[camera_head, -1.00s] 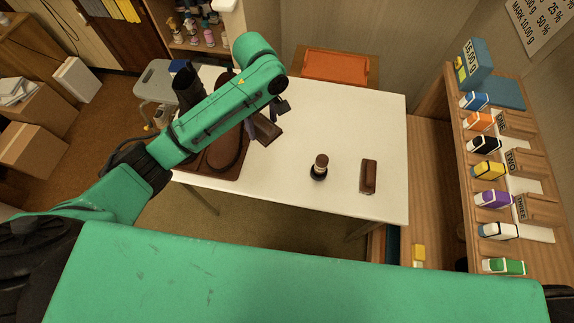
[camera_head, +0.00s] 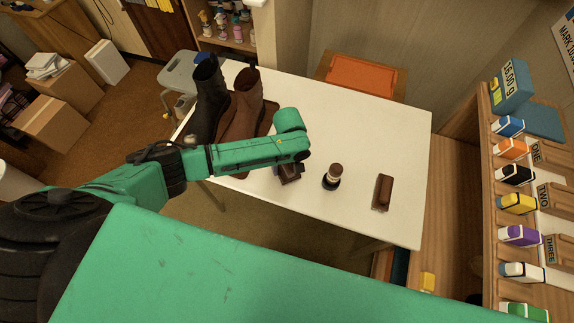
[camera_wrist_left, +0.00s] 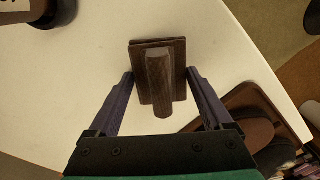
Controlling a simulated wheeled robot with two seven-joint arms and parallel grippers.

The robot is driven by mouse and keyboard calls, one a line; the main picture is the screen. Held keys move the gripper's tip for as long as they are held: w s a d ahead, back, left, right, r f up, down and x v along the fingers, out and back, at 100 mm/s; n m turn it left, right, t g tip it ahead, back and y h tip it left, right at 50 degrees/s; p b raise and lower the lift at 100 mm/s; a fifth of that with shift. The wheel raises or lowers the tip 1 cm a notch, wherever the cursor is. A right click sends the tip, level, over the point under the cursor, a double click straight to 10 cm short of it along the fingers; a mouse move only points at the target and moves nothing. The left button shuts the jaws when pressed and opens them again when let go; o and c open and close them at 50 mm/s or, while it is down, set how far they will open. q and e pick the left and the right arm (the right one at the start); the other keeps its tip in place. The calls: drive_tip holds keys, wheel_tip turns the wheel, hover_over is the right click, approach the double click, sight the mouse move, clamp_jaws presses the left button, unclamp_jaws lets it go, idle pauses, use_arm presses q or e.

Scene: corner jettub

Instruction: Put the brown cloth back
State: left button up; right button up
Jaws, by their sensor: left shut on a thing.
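My left gripper (camera_head: 284,169) is over the white table's front part. It is shut on the brown cloth (camera_head: 291,175), a dark brown folded piece just left of the bottle. In the left wrist view the cloth (camera_wrist_left: 160,80) sits between the two fingers of the gripper (camera_wrist_left: 160,76), with a raised fold along its middle. White tabletop shows around it. From these views I cannot tell whether the cloth touches the table. My right gripper is not in view.
The white table (camera_head: 345,115) holds a dark bottle (camera_head: 332,178), a brown brush (camera_head: 382,192), a black boot (camera_head: 207,100) and a brown boot (camera_head: 241,112) on a brown mat (camera_head: 268,122). An orange tray (camera_head: 362,77) is behind. Shelves with colored boxes (camera_head: 515,203) stand right.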

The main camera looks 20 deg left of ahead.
sight(288, 163)
use_arm(q)
drive_tip(key=shift+w+f, duration=0.1)
drive_tip(key=shift+f, duration=0.2)
drive_tip(key=shift+f, duration=0.1)
drive_tip(key=o, duration=1.1)
wheel_tip(288, 163, up, 12)
drive_tip(key=shift+w+d+r, duration=0.1)
drive_tip(key=shift+d+r, duration=0.05)
